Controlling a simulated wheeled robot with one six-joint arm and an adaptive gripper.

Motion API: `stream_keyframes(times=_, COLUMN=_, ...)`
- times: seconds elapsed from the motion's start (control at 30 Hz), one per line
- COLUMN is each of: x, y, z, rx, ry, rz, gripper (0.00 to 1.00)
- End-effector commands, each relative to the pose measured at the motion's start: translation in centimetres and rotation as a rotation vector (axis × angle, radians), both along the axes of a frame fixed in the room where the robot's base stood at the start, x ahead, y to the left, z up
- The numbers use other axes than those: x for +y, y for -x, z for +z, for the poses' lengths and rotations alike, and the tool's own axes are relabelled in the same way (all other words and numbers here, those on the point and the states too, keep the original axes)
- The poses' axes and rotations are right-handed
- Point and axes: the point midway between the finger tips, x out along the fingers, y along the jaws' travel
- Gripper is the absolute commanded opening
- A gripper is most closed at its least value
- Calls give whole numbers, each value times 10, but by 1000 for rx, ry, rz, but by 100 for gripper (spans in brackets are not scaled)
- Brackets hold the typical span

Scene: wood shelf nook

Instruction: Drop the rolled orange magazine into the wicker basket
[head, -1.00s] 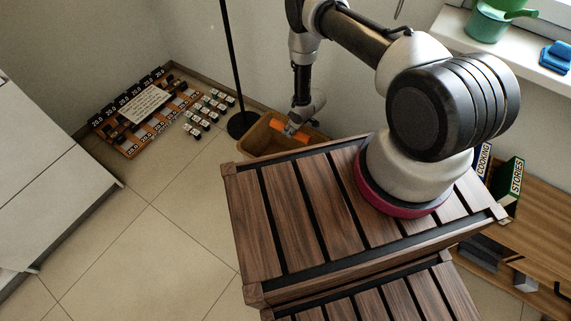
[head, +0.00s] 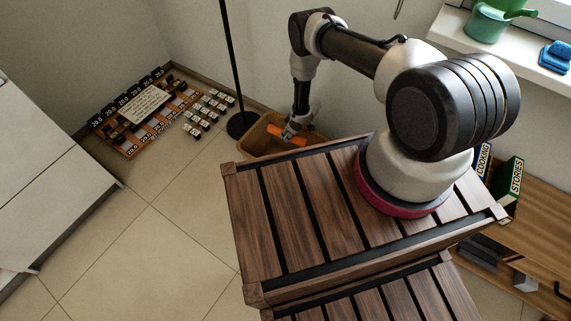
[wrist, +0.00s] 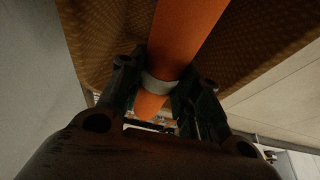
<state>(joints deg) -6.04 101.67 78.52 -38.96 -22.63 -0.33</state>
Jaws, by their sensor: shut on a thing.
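The rolled orange magazine (head: 288,131) shows in the head view at my gripper (head: 292,131), over the opening of the wicker basket (head: 249,143). In the wrist view the orange roll (wrist: 185,35) runs between the two fingers of my gripper (wrist: 160,88), with a pale band around it where they hold it. The gripper is shut on the roll. The basket's woven wall (wrist: 110,40) fills the upper part of the wrist view. How deep the roll sits relative to the rim is hard to tell.
A thin black pole on a round base (head: 241,124) stands just left of the basket. A wooden slatted box (head: 300,220) stands in front. A board with small labelled pieces (head: 145,110) lies on the floor at left.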

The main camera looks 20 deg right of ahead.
Motion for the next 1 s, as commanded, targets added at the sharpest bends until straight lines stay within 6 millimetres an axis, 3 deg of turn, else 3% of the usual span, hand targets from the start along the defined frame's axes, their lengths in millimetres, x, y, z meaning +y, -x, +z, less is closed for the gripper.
stream_keyframes(times=0.07, x=0, y=0, z=0, rx=0, ry=0, rz=0, gripper=7)
stream_keyframes(times=0.1, x=0, y=0, z=0, rx=0, ry=0, rz=0, gripper=41)
stream_keyframes(times=0.2, x=0, y=0, z=0, rx=0, ry=0, rz=0, gripper=59)
stream_keyframes(times=0.63, x=-2, y=2, z=9, rx=0, ry=0, rz=-1, gripper=59)
stream_keyframes(times=1.0, x=-24, y=22, z=81, rx=0, ry=0, rz=-1, gripper=59)
